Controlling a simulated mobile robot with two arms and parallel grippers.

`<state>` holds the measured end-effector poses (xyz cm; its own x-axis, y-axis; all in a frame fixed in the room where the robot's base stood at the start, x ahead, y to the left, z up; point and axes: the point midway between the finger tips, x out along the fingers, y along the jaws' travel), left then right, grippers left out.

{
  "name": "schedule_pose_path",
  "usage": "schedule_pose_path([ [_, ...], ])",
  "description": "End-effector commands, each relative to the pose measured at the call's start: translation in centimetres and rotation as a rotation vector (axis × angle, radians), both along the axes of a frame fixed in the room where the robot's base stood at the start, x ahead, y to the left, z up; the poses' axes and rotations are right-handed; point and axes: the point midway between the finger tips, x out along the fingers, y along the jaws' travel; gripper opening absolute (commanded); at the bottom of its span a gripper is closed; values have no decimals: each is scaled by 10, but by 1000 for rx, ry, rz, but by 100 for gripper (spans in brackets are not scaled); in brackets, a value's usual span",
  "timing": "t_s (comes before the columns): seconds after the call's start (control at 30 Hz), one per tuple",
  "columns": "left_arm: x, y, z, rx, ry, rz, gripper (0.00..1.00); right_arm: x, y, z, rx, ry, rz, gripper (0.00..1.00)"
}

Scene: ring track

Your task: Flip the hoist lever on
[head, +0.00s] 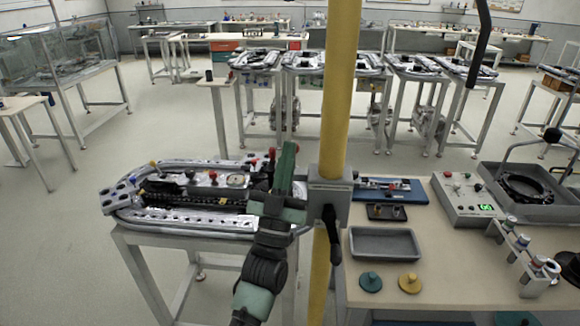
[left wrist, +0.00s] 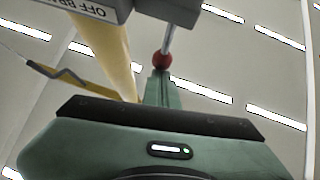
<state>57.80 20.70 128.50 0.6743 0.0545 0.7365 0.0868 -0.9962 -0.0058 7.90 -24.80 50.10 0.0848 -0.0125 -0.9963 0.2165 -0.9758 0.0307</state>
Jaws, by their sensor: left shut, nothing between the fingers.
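A grey switch box (head: 330,190) is mounted on a yellow post (head: 338,90), with a black handle (head: 333,235) on its front. The left wrist view shows the underside of the box (left wrist: 130,10), with lettering partly cut off. From it a metal lever with a red ball (left wrist: 163,60) slants down. My green left gripper (head: 288,160) is shut and empty, raised just left of the box. In the wrist view its fingertips (left wrist: 158,82) appear right at the red ball; whether they touch it I cannot tell. My right gripper is out of view.
A table with a ring track (head: 125,212) stands behind my left arm. The bench (head: 440,265) at right holds a grey tray (head: 385,243), a control box (head: 465,198) and two round knobbed discs. More track tables stand farther back, with clear floor between.

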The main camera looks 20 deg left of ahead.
Motion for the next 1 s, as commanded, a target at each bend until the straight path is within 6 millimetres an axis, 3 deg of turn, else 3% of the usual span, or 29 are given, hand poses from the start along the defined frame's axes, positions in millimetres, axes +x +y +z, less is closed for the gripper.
schedule_pose_path([
  [0.27, 14, 4, 3, 0, 5, 1, 0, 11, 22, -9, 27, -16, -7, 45],
  [1.0, 29, 9, 9, 0, 4, 1, 0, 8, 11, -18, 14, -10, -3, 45],
])
